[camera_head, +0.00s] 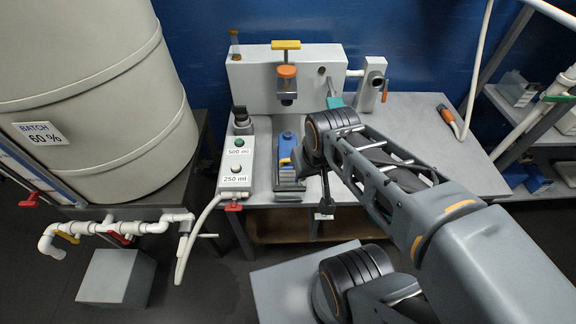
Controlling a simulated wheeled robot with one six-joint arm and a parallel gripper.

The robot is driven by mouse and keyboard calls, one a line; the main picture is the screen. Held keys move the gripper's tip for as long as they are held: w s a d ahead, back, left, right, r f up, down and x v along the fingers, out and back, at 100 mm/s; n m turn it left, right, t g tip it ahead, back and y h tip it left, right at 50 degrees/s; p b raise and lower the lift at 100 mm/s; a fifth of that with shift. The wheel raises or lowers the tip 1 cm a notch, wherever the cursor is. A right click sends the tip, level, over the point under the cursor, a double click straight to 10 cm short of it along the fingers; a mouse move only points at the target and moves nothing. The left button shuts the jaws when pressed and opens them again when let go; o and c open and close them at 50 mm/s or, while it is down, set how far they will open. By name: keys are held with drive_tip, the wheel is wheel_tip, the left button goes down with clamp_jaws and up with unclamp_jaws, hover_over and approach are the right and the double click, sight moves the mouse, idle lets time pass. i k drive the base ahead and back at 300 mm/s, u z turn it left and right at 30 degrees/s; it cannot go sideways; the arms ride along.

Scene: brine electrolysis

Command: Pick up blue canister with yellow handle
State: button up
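The blue canister (287,143) stands on the grey workbench, below the orange-capped nozzle of the dispenser. A bit of yellow, likely its handle (284,161), shows low on its front. My gripper (298,172) is at the end of my arm, just in front and to the right of the canister, and partly covers it. Its fingers are small and dark here. I cannot tell whether they are open or shut, or whether they touch the canister.
A control box (237,165) with 500 ml and 250 ml buttons stands left of the canister. The grey dispenser (250,82) is behind it. A large tank (90,100) and pipes fill the left. The workbench (425,125) is mostly clear at right, with an orange-handled tool (446,115).

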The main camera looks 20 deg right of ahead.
sight(287, 139)
drive_tip(key=u, duration=0.4)
drive_tip(key=k, duration=0.5)
drive_tip(key=u, duration=1.25)
drive_tip(key=i, duration=0.7)
drive_tip(key=z, duration=0.35)
